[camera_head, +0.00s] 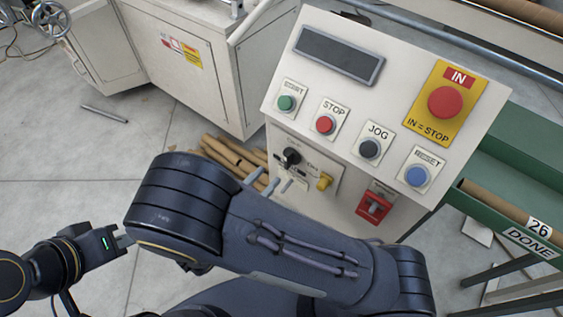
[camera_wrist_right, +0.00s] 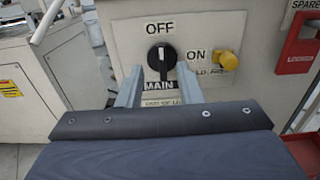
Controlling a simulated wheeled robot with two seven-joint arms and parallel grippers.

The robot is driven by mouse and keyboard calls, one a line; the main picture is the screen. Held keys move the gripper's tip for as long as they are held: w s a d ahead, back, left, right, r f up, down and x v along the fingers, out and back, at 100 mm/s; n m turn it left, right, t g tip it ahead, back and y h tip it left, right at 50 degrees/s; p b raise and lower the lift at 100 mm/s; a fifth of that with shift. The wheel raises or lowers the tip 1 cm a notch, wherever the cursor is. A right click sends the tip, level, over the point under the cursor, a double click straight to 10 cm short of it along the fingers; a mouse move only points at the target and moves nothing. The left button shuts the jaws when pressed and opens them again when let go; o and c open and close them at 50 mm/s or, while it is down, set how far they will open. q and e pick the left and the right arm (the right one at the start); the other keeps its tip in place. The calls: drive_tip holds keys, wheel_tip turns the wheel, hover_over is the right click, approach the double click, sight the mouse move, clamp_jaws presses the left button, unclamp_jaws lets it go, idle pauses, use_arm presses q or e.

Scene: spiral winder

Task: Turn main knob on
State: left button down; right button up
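The black main knob (camera_head: 291,157) is on the lower front of the white control cabinet. In the right wrist view the main knob (camera_wrist_right: 162,56) has its white pointer line upright, below the OFF label (camera_wrist_right: 160,28). The ON label (camera_wrist_right: 197,55) is to its right and the MAIN label is below it. My right gripper (camera_wrist_right: 159,76) is open, its two grey fingers apart on either side below the knob, with nothing between them. It also shows in the head view (camera_head: 270,183), just below the knob. My left gripper (camera_head: 125,239) is at the left, its fingertips partly hidden.
A yellow knob (camera_wrist_right: 229,60) sits close to the right of the main knob. The sloped panel above has several buttons, including a big red stop button (camera_head: 445,102). Cardboard tubes (camera_head: 229,154) lie on the floor left of the cabinet.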

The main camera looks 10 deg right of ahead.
sight(286, 158)
drive_tip(key=x, duration=0.6)
drive_tip(key=shift+w+d, duration=0.2)
drive_tip(key=shift+d, duration=0.15)
clamp_jaws()
